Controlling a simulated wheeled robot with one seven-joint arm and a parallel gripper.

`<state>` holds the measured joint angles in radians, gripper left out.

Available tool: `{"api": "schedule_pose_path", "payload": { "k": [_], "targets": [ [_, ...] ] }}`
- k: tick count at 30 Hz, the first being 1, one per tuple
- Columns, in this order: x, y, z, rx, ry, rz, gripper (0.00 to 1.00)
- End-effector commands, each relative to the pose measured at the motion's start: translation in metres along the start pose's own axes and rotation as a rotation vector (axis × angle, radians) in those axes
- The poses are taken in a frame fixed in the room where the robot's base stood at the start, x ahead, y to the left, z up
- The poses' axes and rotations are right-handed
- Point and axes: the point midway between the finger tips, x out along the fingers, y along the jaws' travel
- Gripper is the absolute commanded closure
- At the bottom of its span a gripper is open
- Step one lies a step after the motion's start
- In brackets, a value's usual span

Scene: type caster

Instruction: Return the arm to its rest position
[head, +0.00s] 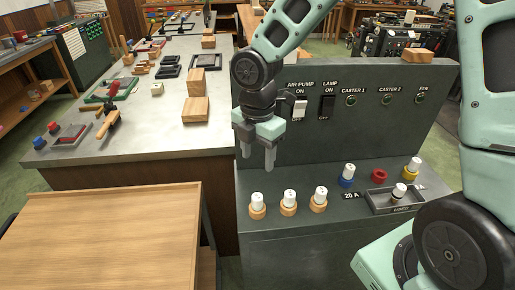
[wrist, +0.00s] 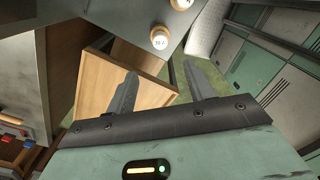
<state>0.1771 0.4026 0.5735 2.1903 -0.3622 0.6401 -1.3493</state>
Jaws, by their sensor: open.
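My gripper (head: 258,155) hangs in the air in front of the left part of the grey control panel (head: 345,135), its fingers pointing down. The fingers are apart with nothing between them. In the wrist view my gripper (wrist: 162,88) is also open and empty. My green arm reaches in from the upper right of the head view.
The panel has an AIR PUMP switch (head: 299,108), a LAMP switch (head: 327,107) and several white-topped fuses, one being this left one (head: 258,205). A grey tray (head: 395,200) holds another. A wooden surface (head: 110,235) stands lower left; a cluttered workbench (head: 165,115) lies behind it.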

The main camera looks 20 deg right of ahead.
Motion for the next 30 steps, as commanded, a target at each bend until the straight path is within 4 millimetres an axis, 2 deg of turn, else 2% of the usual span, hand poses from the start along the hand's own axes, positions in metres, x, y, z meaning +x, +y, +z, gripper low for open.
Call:
{"api": "schedule_pose_path", "payload": {
  "k": [5, 22, 26, 30],
  "targets": [
    [-0.011, 0.000, 0.000, -0.001, 0.000, 0.001, 0.47],
    [-0.011, -0.001, -0.002, 0.007, -0.001, 0.000, 0.47],
    [-0.016, -0.017, -0.027, 0.147, -0.008, -0.003, 0.47],
    [-0.025, -0.052, -0.069, 0.452, -0.012, -0.001, 0.47]
  ]
}}
